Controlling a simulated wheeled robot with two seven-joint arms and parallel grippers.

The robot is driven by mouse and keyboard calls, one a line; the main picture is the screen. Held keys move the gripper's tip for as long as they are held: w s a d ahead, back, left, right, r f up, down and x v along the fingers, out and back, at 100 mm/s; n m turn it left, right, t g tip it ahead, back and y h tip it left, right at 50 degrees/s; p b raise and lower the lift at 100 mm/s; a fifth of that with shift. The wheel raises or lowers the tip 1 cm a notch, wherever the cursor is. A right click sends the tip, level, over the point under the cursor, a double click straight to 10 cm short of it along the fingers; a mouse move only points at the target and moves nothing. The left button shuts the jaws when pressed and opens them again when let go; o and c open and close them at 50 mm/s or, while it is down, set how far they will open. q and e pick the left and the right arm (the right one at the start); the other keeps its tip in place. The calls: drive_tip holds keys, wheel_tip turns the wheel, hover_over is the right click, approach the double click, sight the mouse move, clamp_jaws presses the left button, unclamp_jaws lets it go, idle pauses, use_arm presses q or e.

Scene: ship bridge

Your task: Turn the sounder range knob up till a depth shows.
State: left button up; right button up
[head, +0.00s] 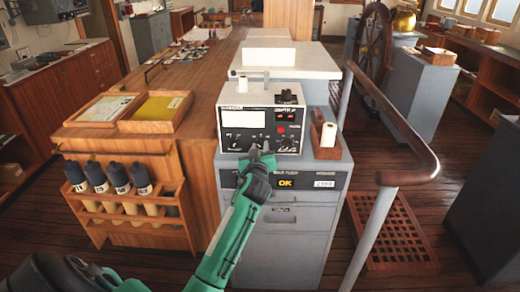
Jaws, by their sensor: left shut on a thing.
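My left gripper (257,152) is at the lower middle of the panel, shut on a small knob there. The gripper mostly hides this knob, so its pointer and setting cannot be read. My right gripper is not in view.
A paper roll on a wooden holder (332,152) stands just right of the sounder. The cabinet front below shows a yellow OK label (285,183). A wooden rack of dark-capped bottles (130,238) is at left. A handrail (405,174) is at right.

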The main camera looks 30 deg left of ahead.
use_arm(q)
drive_tip(key=shift+m, duration=0.3)
drive_tip(key=m+p, duration=0.1)
drive_tip(key=m, duration=0.3)
drive_tip(key=shift+r+p, duration=0.15)
drive_tip(key=shift+p, duration=0.25)
drive_tip(key=shift+m+g+p, duration=0.3)
drive_tip(key=shift+m+p, duration=0.35)
drive_tip(key=shift+m, duration=1.35)
drive_tip(key=o, duration=1)
